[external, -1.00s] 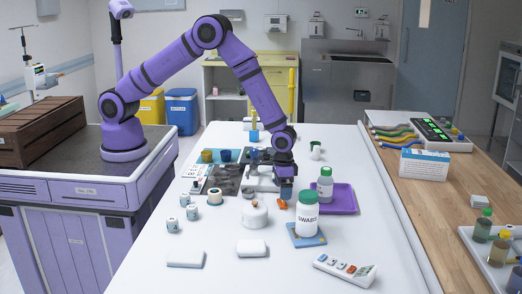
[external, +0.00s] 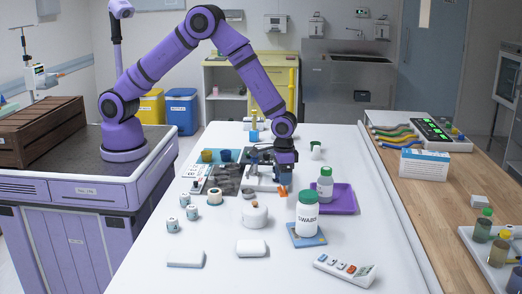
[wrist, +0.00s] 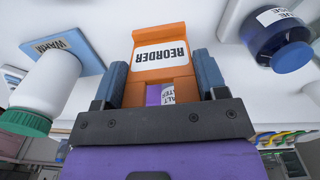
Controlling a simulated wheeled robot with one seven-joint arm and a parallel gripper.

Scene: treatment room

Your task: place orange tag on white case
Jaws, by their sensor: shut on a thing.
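My gripper (external: 284,178) is shut on an orange tag (external: 283,191), holding it above the table left of the purple tray. In the wrist view the tag (wrist: 160,42) reads "REORDER" and sits between the blue fingers of my gripper (wrist: 160,82). Two low white cases lie near the front of the table: one in the middle (external: 251,248) and one further left with a bluish lower edge (external: 185,259). Both are clear on top and apart from my gripper. I cannot tell which one the task names.
A white swabs bottle (external: 308,214) with a green cap stands on a blue mat (external: 306,241) in front of the gripper. A round white pot (external: 255,215) stands to the left. The purple tray (external: 338,199) holds a grey bottle (external: 325,186). The front middle has free room.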

